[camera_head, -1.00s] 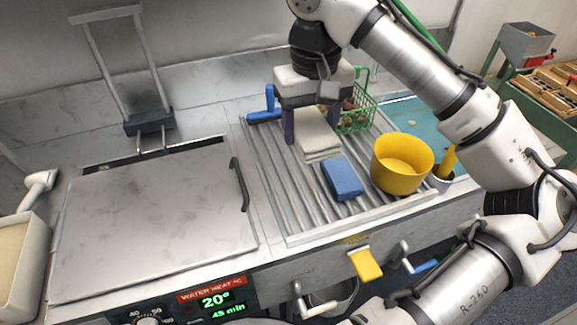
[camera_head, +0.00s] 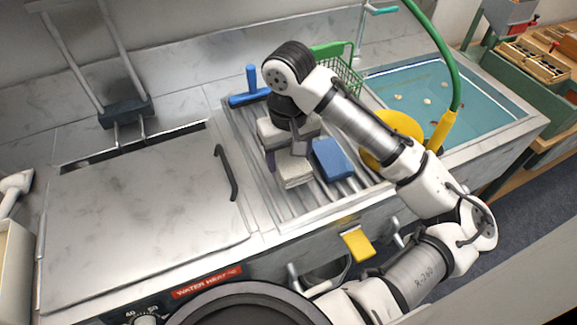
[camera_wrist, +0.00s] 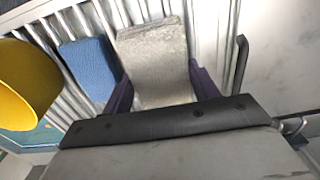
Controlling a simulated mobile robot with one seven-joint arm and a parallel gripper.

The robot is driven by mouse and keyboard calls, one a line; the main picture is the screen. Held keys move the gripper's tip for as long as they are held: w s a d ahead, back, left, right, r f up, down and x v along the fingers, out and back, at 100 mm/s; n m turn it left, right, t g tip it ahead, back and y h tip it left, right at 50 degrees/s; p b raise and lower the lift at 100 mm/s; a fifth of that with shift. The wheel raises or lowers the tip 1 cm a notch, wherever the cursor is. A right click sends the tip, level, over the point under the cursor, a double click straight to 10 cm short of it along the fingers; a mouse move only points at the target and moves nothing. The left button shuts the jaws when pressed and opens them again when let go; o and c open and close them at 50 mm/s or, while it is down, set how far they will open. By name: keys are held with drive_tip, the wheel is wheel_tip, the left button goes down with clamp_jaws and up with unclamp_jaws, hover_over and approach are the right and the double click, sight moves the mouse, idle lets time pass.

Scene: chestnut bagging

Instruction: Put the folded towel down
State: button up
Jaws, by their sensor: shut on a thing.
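The folded towel (camera_head: 295,172) is pale grey-white and sits between the fingers of my gripper (camera_head: 292,160), low over the ribbed metal drainboard (camera_head: 262,197). In the wrist view the towel (camera_wrist: 155,65) lies between two dark purple fingers of my gripper (camera_wrist: 160,88), which are shut on its sides. I cannot tell whether its underside touches the ribs. A blue sponge (camera_head: 332,160) lies just to the towel's right in the head view, and the sponge (camera_wrist: 90,70) is to its left in the wrist view.
A yellow bowl (camera_head: 392,130) stands right of the sponge, partly behind my arm. A green wire basket (camera_head: 345,75) and a blue-handled tool (camera_head: 250,90) are at the back. A closed metal lid (camera_head: 140,205) lies left of the drainboard. A water-filled sink (camera_head: 480,100) is at the right.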

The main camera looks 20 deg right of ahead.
sight(288, 169)
drive_tip(key=shift+f, duration=2.3)
drive_tip(key=shift+f, duration=0.1)
drive_tip(key=o, duration=1.1)
drive_tip(key=shift+c, duration=0.2)
wheel_tip(288, 169, up, 12)
drive_tip(key=shift+r, duration=0.15)
